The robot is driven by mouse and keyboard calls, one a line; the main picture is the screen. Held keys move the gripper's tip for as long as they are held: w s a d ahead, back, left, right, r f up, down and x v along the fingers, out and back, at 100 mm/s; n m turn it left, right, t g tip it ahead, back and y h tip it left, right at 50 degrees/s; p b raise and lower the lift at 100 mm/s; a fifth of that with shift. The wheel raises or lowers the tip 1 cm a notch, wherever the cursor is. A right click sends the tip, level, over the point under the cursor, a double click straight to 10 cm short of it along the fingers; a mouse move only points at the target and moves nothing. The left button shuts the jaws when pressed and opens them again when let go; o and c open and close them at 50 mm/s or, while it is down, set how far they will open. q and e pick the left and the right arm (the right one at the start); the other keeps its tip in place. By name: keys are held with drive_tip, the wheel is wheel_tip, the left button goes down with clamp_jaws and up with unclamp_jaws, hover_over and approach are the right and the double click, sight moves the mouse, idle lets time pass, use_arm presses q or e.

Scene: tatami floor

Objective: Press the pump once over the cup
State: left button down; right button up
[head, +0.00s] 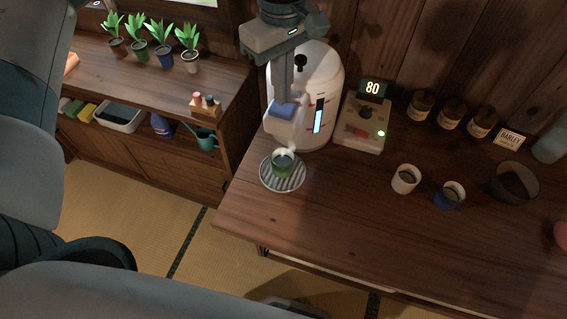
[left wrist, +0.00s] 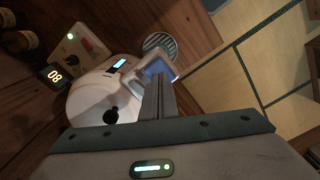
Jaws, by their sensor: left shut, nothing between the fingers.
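The white pump dispenser (head: 318,78) stands at the back left of the table, with a blue press pad (head: 281,111) on its front. A green cup (head: 282,166) sits under the spout on a striped saucer (head: 268,179). My left gripper (head: 284,98) is shut and empty, pointing down with its tips at the pad; I cannot tell whether they touch it. In the left wrist view the shut fingers (left wrist: 158,88) lie beside the blue pad (left wrist: 158,67), and the saucer (left wrist: 160,42) shows behind, its cup hidden. My right gripper is not in view.
A scale-like device reading 80 (head: 361,126) stands right of the dispenser. White cup (head: 405,180), blue cup (head: 449,196), dark bowl (head: 514,182) and brown jars (head: 452,113) stand farther right. The table front is clear. A low cabinet (head: 155,78) with plants stands left.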

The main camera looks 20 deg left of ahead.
use_arm(q)
wheel_tip(320, 180, up, 6)
drive_tip(key=shift+f+p, duration=0.1)
drive_tip(key=shift+p, duration=0.45)
idle(0.6)
